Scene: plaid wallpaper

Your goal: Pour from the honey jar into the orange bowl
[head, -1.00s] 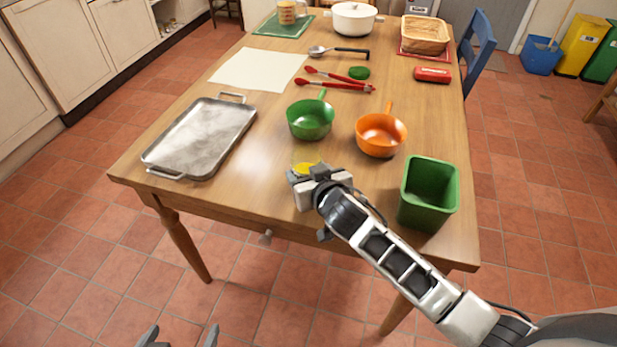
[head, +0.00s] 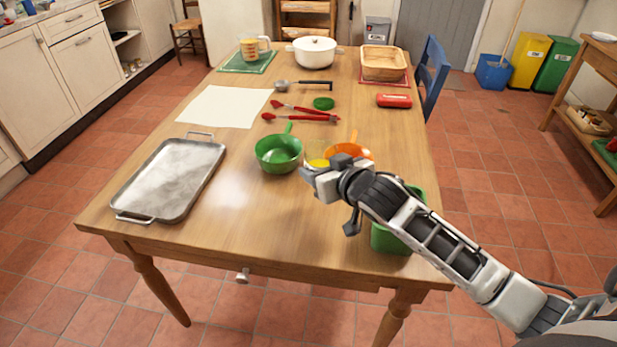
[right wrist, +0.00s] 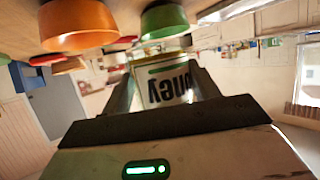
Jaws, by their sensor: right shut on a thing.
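My right gripper (head: 313,172) is shut on the honey jar (head: 317,163), whose yellow top shows between the fingers. In the right wrist view the jar (right wrist: 163,82) shows a white label with dark letters, upside down like the rest of that picture. The orange bowl (head: 349,151), with a handle at its far side, stands on the table just beyond and right of the jar. My right gripper and wrist hide its near part. It also shows in the right wrist view (right wrist: 78,27). The jar looks about upright. My left gripper is not in view.
A green bowl (head: 279,154) stands close left of the jar. A green square bin (head: 390,239) is partly behind my right arm. A metal tray (head: 172,180) lies at the left. Red tongs (head: 300,117) and a green round item (head: 323,103) lie beyond the bowls.

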